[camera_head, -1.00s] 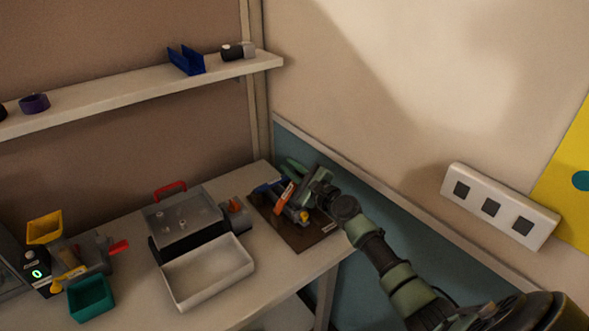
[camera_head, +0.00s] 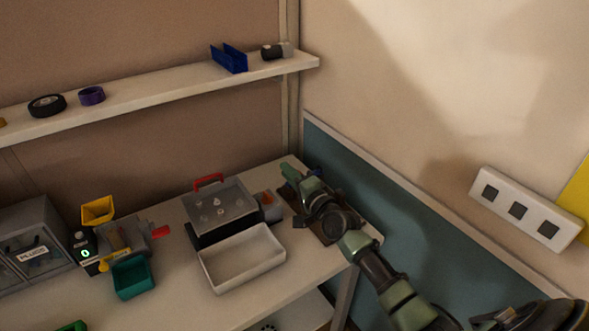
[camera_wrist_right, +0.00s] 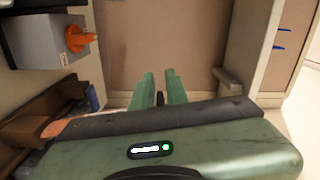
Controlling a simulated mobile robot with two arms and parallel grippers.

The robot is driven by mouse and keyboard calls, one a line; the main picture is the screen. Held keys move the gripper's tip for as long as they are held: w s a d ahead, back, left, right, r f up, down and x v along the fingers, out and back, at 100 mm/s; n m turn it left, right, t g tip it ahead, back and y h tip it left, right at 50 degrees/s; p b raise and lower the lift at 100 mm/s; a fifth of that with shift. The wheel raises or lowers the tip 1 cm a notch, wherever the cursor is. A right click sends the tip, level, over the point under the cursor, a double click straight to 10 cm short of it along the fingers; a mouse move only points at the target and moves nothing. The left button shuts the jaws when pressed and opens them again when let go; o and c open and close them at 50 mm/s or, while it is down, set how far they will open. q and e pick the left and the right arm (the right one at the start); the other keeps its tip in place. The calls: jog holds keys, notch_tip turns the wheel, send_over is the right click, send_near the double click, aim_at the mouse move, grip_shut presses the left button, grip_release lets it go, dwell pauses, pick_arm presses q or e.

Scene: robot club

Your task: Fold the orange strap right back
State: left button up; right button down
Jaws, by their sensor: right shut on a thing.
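My right gripper (camera_head: 312,185) is over the brown board (camera_head: 330,240) at the table's back right corner. In the right wrist view its two green fingers (camera_wrist_right: 160,88) are close together, with a small dark piece (camera_wrist_right: 160,99) between them. I cannot tell whether that piece is part of the orange strap. The gripper and arm hide most of the board and the strap in the head view. An orange end (camera_wrist_right: 55,128), possibly the strap, shows at the lower left of the right wrist view, partly behind the gripper body. My left gripper is not in view.
Left of the board stand a grey box with an orange knob (camera_wrist_right: 78,38), a case with a red handle (camera_head: 208,180) and a white tray (camera_head: 240,262). A wall (camera_head: 400,215) is close on the right. A shelf (camera_head: 160,92) runs above the table.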

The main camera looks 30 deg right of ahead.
jog(key=shift+s+a+f+n, duration=0.1)
jog(key=shift+a+f+n, duration=0.25)
jog(key=shift+a+n, duration=0.45)
jog(key=shift+a+f+n, duration=0.3)
jog(key=shift+a+n, duration=0.4)
jog(key=shift+a, duration=0.15)
jog(key=c, duration=1.6)
grip_release()
jog(key=shift+c, duration=0.2)
jog(key=shift+o, duration=1.2)
jog(key=shift+a+f, duration=0.1)
jog(key=shift+f, duration=0.1)
jog(key=s, duration=0.7)
jog(key=shift+s+d+b, duration=0.3)
jog(key=shift+b, duration=0.15)
jog(key=shift+a, duration=0.1)
